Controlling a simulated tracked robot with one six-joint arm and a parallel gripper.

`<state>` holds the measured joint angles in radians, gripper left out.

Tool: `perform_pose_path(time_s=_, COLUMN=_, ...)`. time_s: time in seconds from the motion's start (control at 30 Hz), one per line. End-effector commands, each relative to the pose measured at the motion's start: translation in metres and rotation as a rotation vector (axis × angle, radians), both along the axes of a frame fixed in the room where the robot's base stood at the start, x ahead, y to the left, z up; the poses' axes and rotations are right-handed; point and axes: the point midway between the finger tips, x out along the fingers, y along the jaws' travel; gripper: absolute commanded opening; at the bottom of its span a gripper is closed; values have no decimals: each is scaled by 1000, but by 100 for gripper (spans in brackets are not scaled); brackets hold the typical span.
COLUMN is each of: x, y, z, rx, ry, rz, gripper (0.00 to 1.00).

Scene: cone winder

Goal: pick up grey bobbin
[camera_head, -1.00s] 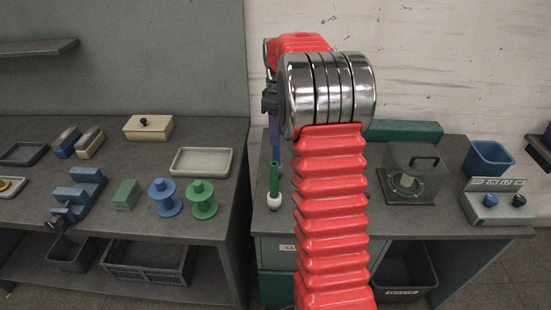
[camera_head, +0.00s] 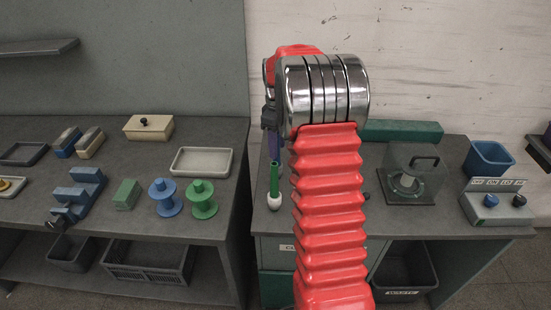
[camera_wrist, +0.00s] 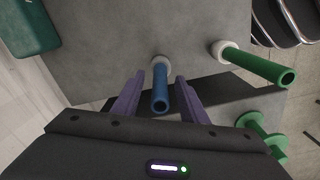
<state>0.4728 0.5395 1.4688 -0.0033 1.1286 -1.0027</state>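A pale grey spool-like piece (camera_head: 405,184) stands inside a clear box with a dark handle in the head view; I cannot tell for sure that it is the grey bobbin. A blue bobbin (camera_head: 165,197) and a green bobbin (camera_head: 202,199) stand on the left table. My gripper (camera_wrist: 160,78) is open in the wrist view, its purple fingers on either side of a blue tube (camera_wrist: 160,90) on a white base. I cannot tell whether they touch it. A green tube (camera_wrist: 258,66) on another white base is to the right. In the head view my arm hides most of my gripper.
The clear box (camera_head: 425,190) stands right of my arm, near a blue bin (camera_head: 489,160) and a switch panel (camera_head: 497,205). A pale tray (camera_head: 201,162), a green block (camera_head: 126,195) and a blue fixture (camera_head: 82,190) are on the left table. A gap separates the tables.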

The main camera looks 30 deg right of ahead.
Motion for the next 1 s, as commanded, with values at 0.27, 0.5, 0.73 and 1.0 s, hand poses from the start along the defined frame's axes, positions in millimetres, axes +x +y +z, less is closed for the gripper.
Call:
perform_pose_path(time_s=0.27, x=0, y=0, z=0, rx=0, ry=0, rz=0, gripper=33)
perform_pose_path(time_s=0.5, x=0, y=0, z=0, rx=0, ry=0, rz=0, gripper=17)
perform_pose_path(time_s=0.73, x=0, y=0, z=0, rx=0, ry=0, rz=0, gripper=0)
perform_pose_path(time_s=1.0, x=0, y=0, z=2, rx=-1, ry=-1, rz=0, gripper=0)
